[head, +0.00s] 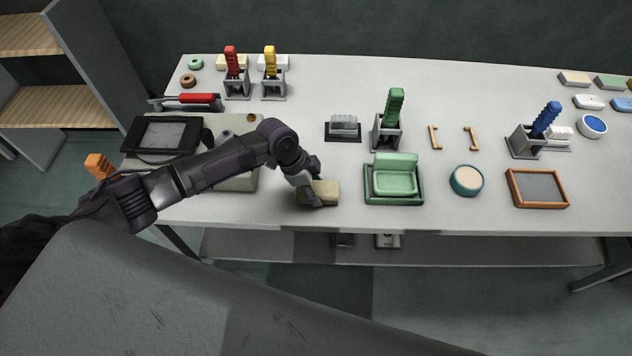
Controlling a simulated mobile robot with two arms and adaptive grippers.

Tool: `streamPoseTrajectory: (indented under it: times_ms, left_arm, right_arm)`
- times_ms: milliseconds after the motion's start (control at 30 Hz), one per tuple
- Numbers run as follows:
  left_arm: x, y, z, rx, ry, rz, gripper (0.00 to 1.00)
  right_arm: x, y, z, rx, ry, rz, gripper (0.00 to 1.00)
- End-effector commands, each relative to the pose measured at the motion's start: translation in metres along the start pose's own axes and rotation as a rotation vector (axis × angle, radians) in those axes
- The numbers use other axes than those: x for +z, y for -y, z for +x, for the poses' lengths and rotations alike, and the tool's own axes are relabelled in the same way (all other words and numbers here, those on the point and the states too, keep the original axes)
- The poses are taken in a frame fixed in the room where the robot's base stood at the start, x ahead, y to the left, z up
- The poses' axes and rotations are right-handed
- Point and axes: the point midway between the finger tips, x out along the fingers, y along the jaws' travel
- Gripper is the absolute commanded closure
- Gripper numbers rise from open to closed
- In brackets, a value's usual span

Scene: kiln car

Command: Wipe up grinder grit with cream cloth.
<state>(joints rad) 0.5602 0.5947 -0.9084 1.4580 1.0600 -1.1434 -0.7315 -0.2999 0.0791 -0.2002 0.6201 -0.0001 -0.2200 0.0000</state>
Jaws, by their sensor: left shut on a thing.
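The cream cloth (326,190) shows as a small folded, block-like pad near the front edge of the white table, left of the green tray. My left gripper (309,190) reaches in from the left and is shut on the cloth. The cloth is at or just above the table top; I cannot tell whether it touches. No grinder grit can be made out; my left arm covers part of the table to the left. My right gripper is not in view.
A green tray (372,200) stands right of the cloth, then a teal round dish (467,181) and a wood-framed slate (537,187). A green-handled tool (394,103) stands in a grey holder behind. A dark framed panel (134,141) lies at left. Bare table shows behind the cloth.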

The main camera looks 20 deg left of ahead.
Motion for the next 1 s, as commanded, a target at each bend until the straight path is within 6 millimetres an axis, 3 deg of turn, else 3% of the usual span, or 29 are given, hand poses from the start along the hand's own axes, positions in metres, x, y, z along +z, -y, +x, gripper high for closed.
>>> streamPoseTrajectory:
  times_ms: [267, 1000]
  left_arm:
    - [-0.002, 0.000, -0.004, -0.001, 0.000, 0.000, 0.94]
    - [-0.025, 0.001, -0.059, -0.001, -0.001, 0.000, 0.94]
  right_arm:
    - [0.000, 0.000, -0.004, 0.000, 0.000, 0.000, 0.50]
    - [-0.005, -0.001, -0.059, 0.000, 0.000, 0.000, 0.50]
